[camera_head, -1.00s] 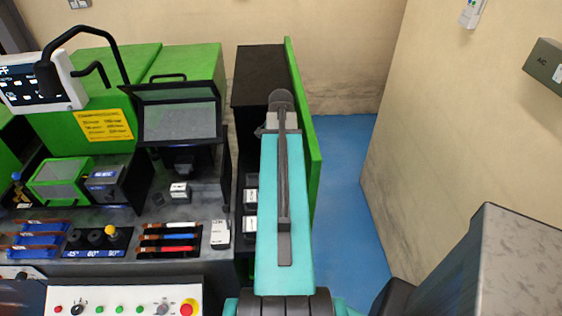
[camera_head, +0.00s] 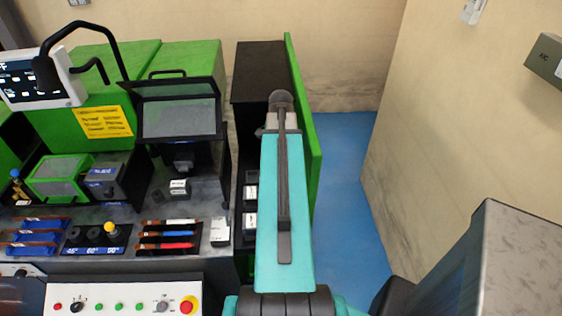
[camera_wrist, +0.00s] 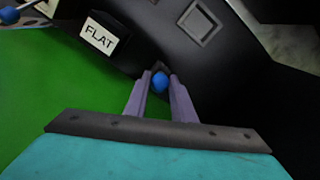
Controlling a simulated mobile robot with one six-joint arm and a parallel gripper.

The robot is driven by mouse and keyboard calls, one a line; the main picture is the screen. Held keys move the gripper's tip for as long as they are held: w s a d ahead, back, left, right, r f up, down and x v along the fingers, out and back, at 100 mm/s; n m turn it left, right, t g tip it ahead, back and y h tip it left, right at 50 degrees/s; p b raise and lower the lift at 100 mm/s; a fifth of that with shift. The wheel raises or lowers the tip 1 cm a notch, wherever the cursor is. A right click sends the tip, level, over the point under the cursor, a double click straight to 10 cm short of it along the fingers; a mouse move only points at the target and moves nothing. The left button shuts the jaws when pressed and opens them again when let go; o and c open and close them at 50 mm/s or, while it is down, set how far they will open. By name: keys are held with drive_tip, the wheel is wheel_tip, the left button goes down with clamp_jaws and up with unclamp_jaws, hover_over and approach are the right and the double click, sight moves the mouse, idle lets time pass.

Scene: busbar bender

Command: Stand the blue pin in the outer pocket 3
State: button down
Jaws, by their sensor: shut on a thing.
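In the wrist view my gripper (camera_wrist: 160,84) is shut on the blue pin (camera_wrist: 159,82), whose round blue head shows between the two fingertips. The pin's lower part is hidden. A dark surface lies beyond the fingertips, with a square-outlined pocket (camera_wrist: 198,22) above and right of the pin in the picture. I cannot tell whether this is outer pocket 3, nor whether the pin touches anything. In the head view my arm hides the gripper and the held pin.
A black block with a FLAT label (camera_wrist: 100,36) is left of the pin, over a green surface. Another blue ball (camera_wrist: 8,15) shows at the upper left. A green panel (camera_head: 303,110) stands beside my arm; blue floor (camera_head: 345,190) is clear to its right.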

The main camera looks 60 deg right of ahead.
drive_tip(key=shift+f, duration=0.6)
drive_tip(key=c, duration=1.4)
unclamp_jaws()
drive_tip(key=shift+r+b, duration=0.1)
drive_tip(key=shift+b, duration=0.2)
wheel_tip(320, 180, up, 14)
drive_tip(key=b, duration=0.2)
drive_tip(key=shift+f+b, duration=0.2)
drive_tip(key=shift+b, duration=0.1)
drive_tip(key=shift+f, duration=0.15)
drive_tip(key=shift+f+p, duration=0.75)
drive_tip(key=shift+f, duration=3.1)
drive_tip(key=shift+r, duration=0.15)
drive_tip(key=shift+f+p, duration=0.6)
drive_tip(key=shift+f, duration=2.45)
drive_tip(key=shift+r, duration=0.55)
